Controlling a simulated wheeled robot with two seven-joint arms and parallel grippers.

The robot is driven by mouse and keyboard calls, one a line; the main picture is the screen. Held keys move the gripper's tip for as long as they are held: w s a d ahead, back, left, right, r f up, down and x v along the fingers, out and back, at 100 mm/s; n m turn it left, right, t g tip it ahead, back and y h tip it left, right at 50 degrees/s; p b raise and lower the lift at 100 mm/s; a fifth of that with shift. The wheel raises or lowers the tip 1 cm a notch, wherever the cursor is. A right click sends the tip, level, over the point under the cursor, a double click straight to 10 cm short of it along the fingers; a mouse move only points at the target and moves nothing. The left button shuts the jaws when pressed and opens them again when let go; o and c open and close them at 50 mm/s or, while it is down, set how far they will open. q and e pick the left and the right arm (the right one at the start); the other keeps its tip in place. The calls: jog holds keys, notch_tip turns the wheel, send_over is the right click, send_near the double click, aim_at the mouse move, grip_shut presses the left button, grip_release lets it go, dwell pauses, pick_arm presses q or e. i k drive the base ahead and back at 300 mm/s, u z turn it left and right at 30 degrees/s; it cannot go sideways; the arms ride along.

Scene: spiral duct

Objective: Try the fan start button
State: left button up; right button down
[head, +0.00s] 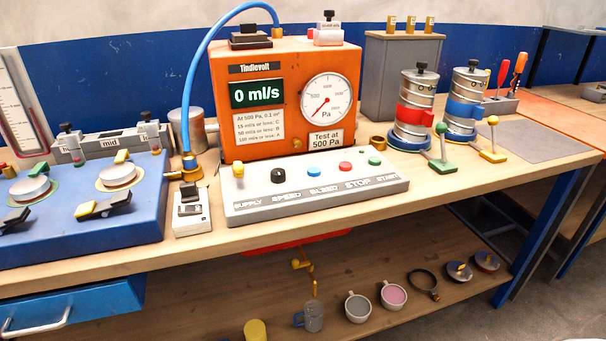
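The start button is a small green button (375,161) at the right end of a light grey control panel (300,201), above the label "START". Left of it on the panel are a red button (345,167) above "STOP", a blue button (314,172) above "BLEED", a black knob (278,175) above "SPEED" and a yellow-tipped switch (238,170) above "SUPPLY". Behind the panel stands an orange tester (222,110) with a green display (257,93) reading "0 ml/s" and a round Pa gauge (327,101). Neither of my grippers shows in the head view.
A blue box (140,225) with round fittings and clamps is at left. A blue hose (189,100) runs from the tester to a brass fitting. Two banded metal cylinders (412,103) (465,100) and levers stand at right. Cups (358,307) sit on the lower shelf. Space before the panel is narrow.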

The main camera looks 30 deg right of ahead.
aim_at(375, 161)
jog(key=z, duration=1.45)
